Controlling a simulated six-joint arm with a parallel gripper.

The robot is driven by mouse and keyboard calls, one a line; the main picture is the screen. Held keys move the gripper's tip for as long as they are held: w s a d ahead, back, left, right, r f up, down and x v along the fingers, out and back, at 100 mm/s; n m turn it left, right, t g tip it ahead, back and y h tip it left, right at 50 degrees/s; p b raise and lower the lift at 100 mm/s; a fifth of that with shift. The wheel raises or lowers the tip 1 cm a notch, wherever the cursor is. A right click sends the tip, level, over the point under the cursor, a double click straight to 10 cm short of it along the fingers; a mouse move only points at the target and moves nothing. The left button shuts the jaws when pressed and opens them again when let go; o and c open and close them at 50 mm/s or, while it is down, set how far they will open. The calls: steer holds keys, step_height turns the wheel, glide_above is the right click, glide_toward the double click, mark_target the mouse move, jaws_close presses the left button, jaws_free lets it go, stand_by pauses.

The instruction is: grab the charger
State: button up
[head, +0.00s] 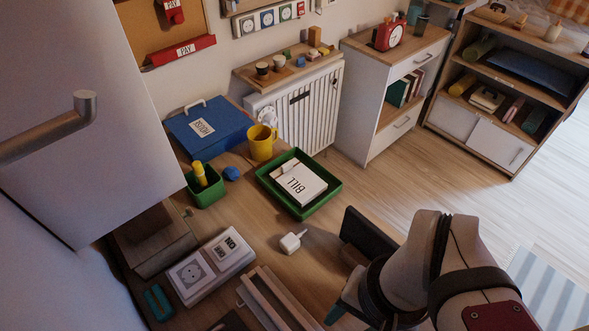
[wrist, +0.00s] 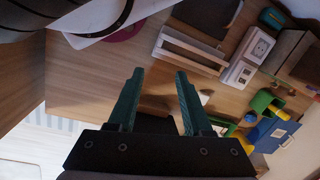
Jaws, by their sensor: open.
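The white charger (head: 291,242) lies on the wooden desk, in front of the green tray, with its prongs pointing up and right. In the wrist view a small white piece, likely the charger (wrist: 205,98), shows just beyond the right finger and is partly hidden by it. My gripper (wrist: 158,76) is open, with two teal fingers apart and nothing between them but bare wood. In the head view my gripper is to the right of the charger and below it, mostly hidden behind its dark body and my arm.
A white socket-and-switch panel (head: 211,266) is to the left, and a wooden frame (head: 278,299) is in front. A yellow mug (head: 262,145) and green cup (head: 207,190) stand farther back.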

steer(key=o, duration=0.5)
